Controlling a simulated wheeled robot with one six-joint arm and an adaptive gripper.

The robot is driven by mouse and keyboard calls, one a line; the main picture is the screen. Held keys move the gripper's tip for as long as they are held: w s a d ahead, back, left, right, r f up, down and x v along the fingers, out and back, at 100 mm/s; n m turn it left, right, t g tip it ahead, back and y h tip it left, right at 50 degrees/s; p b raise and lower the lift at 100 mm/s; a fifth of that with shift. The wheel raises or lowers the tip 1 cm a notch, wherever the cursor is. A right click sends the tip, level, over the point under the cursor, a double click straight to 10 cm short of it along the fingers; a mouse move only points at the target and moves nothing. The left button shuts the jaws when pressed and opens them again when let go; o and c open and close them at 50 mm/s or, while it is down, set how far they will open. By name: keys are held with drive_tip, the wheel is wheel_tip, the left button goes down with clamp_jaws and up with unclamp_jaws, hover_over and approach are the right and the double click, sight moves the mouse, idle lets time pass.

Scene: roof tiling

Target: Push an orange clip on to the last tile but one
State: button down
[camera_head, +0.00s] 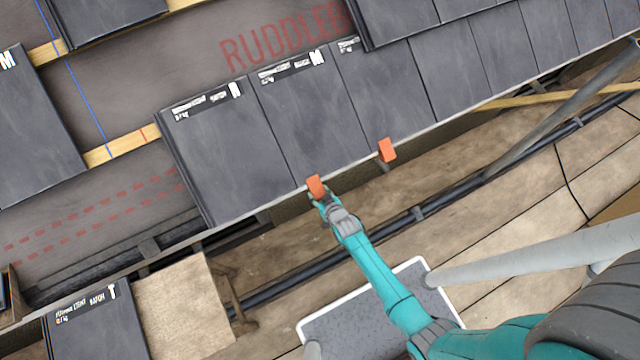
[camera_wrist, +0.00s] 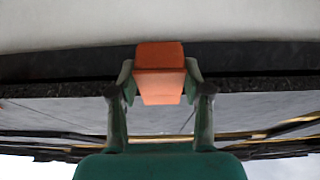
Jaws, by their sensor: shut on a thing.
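An orange clip (camera_head: 316,186) is at the lower edge of the dark tile second from the left end of its row, by that tile's lower left corner. My gripper (camera_head: 321,199) reaches it from below, shut on it. In the wrist view, the clip (camera_wrist: 160,72) sits between the two fingers of my gripper (camera_wrist: 160,84) and overlaps a dark edge. I cannot tell how far it is seated. The second tile (camera_head: 308,120) lies beside the left end tile (camera_head: 225,150). Another orange clip (camera_head: 387,150) is on the lower edge, by the third tile (camera_head: 385,92).
A grey pole (camera_head: 550,255) and a white-rimmed grey tray (camera_head: 350,325) are near my arm. A dark pipe (camera_head: 400,222) runs below the eave above wooden boards. Loose tiles (camera_head: 95,320) lie at lower left. Bare underlay and a batten (camera_head: 122,148) show left of the row.

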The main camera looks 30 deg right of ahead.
drive_tip(key=shift+w+r, duration=0.3)
drive_tip(key=shift+w, duration=0.2)
idle(0.4)
drive_tip(key=shift+c, duration=2.1)
unclamp_jaws()
drive_tip(key=shift+s, duration=0.1)
drive_tip(key=shift+s+r, duration=0.4)
drive_tip(key=shift+r, duration=0.05)
drive_tip(key=shift+s+r, duration=0.5)
drive_tip(key=shift+r, duration=0.3)
drive_tip(key=shift+s+r, duration=0.45)
drive_tip(key=shift+r, duration=0.4)
drive_tip(key=shift+s+r, duration=0.5)
drive_tip(key=shift+r, duration=0.3)
